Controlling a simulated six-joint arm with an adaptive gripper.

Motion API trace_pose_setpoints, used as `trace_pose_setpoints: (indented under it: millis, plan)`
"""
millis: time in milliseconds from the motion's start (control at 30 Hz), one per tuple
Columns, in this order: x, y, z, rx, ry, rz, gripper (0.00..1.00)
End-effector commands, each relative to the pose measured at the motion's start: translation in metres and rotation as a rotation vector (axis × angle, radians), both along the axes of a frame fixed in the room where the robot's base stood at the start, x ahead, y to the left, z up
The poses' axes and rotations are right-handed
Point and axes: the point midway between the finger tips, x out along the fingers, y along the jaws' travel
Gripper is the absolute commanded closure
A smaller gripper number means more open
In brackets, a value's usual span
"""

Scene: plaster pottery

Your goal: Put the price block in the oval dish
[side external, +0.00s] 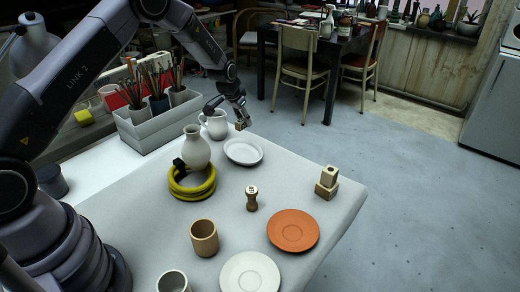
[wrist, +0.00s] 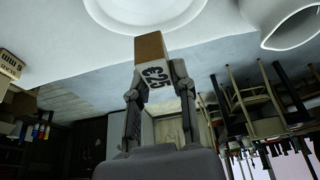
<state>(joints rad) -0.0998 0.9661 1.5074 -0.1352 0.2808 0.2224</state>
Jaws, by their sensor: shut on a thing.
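In the side view my gripper (side external: 238,112) holds the block (side external: 240,126) in the air near the table's far edge, by the oval dish. The oval dish (side external: 243,152) is white, shallow and empty.
A white pitcher (side external: 214,124) stands left of the dish, close to my gripper.

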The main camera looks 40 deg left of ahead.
Motion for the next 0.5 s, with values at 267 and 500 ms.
trace_pose_setpoints:
  millis: [267,500]
  plan:
    - [-0.001,-0.001,-0.032,-0.001,0.003,0.001,0.94]
    - [-0.001,-0.001,-0.062,-0.001,0.001,0.000,0.94]
